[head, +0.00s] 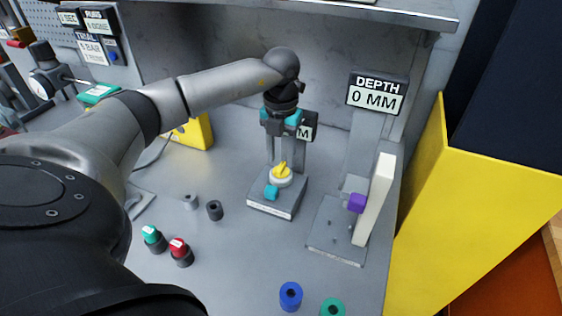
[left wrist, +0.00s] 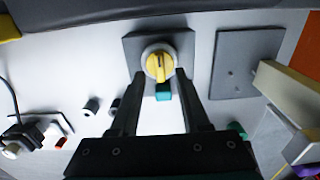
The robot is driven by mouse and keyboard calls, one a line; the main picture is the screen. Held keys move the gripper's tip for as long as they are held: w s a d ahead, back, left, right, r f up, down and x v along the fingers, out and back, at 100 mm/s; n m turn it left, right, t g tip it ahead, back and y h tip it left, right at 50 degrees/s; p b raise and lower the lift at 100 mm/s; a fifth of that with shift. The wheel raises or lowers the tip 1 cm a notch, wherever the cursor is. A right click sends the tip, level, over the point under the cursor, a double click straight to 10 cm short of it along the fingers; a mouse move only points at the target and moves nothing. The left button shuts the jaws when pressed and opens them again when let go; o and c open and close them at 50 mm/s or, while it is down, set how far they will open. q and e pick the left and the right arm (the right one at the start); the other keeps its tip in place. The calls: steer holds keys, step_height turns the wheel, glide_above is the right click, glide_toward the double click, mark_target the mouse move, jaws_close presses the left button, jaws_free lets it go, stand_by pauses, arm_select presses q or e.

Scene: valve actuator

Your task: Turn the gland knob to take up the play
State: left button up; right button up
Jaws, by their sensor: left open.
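The gland knob is most likely the yellow knob (head: 282,171) on a pale round dial, on top of a grey block (head: 262,203) in the middle of the bench. The knob also shows in the left wrist view (left wrist: 159,66), with its pointer ridge roughly upright in the picture. My left gripper (head: 284,158) hangs above the block, fingers pointing down. In the left wrist view the fingers of my left gripper (left wrist: 160,84) are spread apart, the knob showing between and beyond their tips; contact is not visible. A teal piece (head: 271,192) sits beside the knob. My right gripper is not in view.
A sign partly hidden behind my gripper ends in "M". A fixture with a purple block (head: 356,203) and a white upright plate (head: 375,200) stands right, before a "DEPTH 0 MM" sign (head: 377,94). Loose cylinders, including a blue ring (head: 290,296), stand in front. A yellow wall (head: 470,200) bounds the right.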

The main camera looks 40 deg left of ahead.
mark_target(281, 170)
arm_select(q)
steer(key=shift+f, duration=1.25)
jaws_close()
